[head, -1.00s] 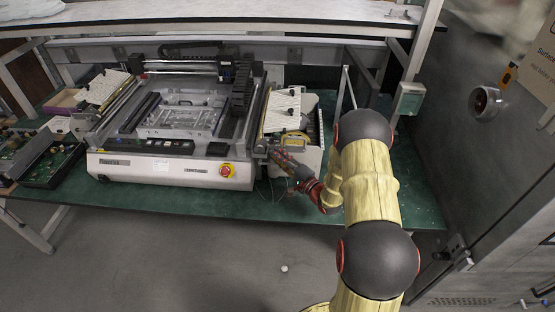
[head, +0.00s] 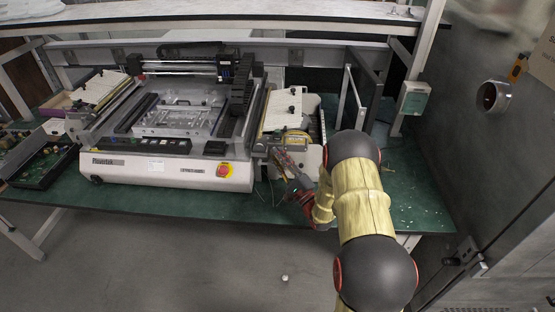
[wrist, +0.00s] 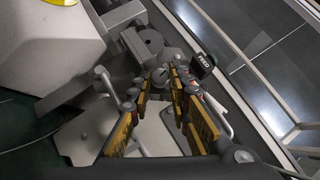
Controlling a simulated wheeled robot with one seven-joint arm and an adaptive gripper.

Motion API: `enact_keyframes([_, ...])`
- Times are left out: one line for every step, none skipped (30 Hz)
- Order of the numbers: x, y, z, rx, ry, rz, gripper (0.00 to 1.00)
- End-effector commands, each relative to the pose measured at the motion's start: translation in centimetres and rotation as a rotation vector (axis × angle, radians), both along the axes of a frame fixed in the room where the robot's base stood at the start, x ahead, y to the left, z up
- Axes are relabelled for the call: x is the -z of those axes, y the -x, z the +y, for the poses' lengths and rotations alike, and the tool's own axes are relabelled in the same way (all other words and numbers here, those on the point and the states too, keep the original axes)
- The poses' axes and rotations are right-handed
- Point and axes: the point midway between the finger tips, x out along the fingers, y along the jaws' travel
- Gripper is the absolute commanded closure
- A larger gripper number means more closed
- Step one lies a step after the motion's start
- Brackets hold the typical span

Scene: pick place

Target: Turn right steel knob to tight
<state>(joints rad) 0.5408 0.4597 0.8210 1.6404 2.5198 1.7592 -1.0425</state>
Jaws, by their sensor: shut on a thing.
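My gripper (wrist: 166,78) reaches in from the lower edge of the wrist view, its yellow-padded fingers closing towards a small round grey steel knob (wrist: 158,74) at the machine's right side. The fingertips are at the knob, shut on it. The fingers hide part of it, and I cannot tell its turn angle. In the head view my gripper (head: 279,155) is at the right front corner of the white machine (head: 140,170); the knob is too small to make out there.
A red emergency button (head: 223,170) is on the machine's front. A white box-like unit (head: 308,155) stands right of the machine.

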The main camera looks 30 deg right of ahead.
Motion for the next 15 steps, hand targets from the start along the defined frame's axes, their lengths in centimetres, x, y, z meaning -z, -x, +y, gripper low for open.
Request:
enact_keyframes([0.13,0.04,0.0,0.001,-0.002,0.002,1.0])
enact_keyframes([0.12,0.04,0.0,0.001,-0.002,0.002,1.0])
enact_keyframes([0.12,0.04,0.0,0.001,-0.002,0.002,1.0])
enact_keyframes([0.12,0.04,0.0,0.001,-0.002,0.002,1.0])
enact_keyframes([0.12,0.04,0.0,0.0,-0.002,0.003,1.0])
enact_keyframes([0.12,0.04,0.0,0.0,-0.002,0.003,1.0])
enact_keyframes([0.13,0.04,0.01,0.001,-0.001,0.003,1.0])
enact_keyframes([0.13,0.04,0.01,0.001,-0.001,0.003,1.0])
enact_keyframes([0.13,0.04,0.01,0.001,-0.001,0.003,0.8])
enact_keyframes([0.13,0.04,0.0,0.001,-0.001,0.003,0.78])
enact_keyframes([0.13,0.04,0.01,0.001,-0.001,0.003,0.77])
enact_keyframes([0.11,0.03,0.0,0.001,-0.001,0.003,0.74])
enact_keyframes([0.1,0.03,0.0,0.001,-0.001,0.003,0.73])
enact_keyframes([0.1,0.03,0.0,0.001,-0.001,0.003,0.71])
enact_keyframes([0.09,0.03,0.0,0.001,-0.001,0.002,0.69])
